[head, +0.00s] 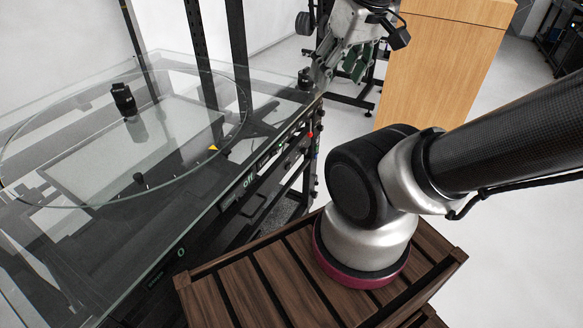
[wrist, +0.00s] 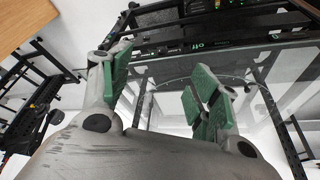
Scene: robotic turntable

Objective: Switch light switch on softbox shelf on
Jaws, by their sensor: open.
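The glass turntable (head: 60,207) fills the left of the head view. A dark control strip with small switches and a lit green "off" label (head: 248,182) runs along its front edge. A "0" mark sits lower on the same strip. The strip also shows across the top of the wrist view, with its "off" label (wrist: 197,44). I cannot tell which switch is the softbox shelf light switch. My gripper (head: 338,68) is at the far end of the strip in the head view. In the wrist view my gripper (wrist: 163,88) is open and empty, with green pads, apart from the strip.
A wooden block (head: 432,70) stands beyond my gripper. A black metal frame (head: 238,60) rises behind the turntable. Pale floor is open at right.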

